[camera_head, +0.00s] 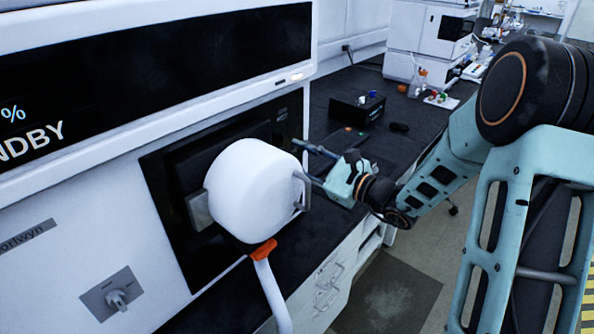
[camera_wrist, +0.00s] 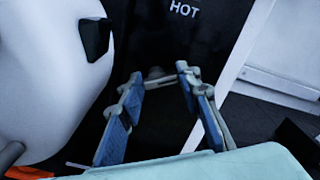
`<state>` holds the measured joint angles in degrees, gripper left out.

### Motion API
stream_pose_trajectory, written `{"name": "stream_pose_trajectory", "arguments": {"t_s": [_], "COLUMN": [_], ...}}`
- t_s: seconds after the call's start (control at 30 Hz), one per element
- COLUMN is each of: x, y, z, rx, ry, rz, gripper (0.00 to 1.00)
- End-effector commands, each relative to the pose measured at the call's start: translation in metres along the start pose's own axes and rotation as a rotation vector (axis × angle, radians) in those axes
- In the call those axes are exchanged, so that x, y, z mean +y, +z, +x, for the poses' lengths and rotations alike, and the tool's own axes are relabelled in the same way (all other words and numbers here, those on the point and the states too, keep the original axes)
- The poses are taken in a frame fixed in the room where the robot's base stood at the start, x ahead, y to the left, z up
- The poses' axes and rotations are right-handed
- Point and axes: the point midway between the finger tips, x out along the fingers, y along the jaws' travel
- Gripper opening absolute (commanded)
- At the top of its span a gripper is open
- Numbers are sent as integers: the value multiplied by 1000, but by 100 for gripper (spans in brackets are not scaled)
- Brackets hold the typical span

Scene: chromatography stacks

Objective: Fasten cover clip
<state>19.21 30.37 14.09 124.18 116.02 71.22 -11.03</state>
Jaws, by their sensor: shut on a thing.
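The rounded white cover (camera_head: 252,190) sits against the black panel of the instrument front. A grey catch (camera_head: 198,210) shows at its left edge and a metal bracket at its right edge (camera_head: 301,191). My gripper (camera_head: 306,162) is just right of the cover, its fingers pointing left toward the panel. In the wrist view, my gripper (camera_wrist: 160,75) has its blue-padded fingers spread around a small grey piece (camera_wrist: 157,73), which seems to be the cover clip. The white cover (camera_wrist: 45,70) fills the left side there. Whether the clip is engaged cannot be told.
The dark panel carries a "HOT" label (camera_wrist: 185,11). An orange collar (camera_head: 264,250) joins a white tube (camera_head: 273,295) below the cover.

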Motion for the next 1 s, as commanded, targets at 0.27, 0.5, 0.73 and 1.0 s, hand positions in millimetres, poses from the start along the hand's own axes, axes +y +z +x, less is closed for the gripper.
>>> {"name": "stream_pose_trajectory", "arguments": {"t_s": [0.27, 0.5, 0.73, 1.0], "x": [6, 7, 9, 10], "y": [-6, -5, -5, -4], "z": [0, 0, 0, 0], "rx": [-1, -1, -1, -1], "ry": [-1, -1, -1, -1], "rz": [-250, -442, -620, -811], "gripper": [7, 7, 7, 7]}}
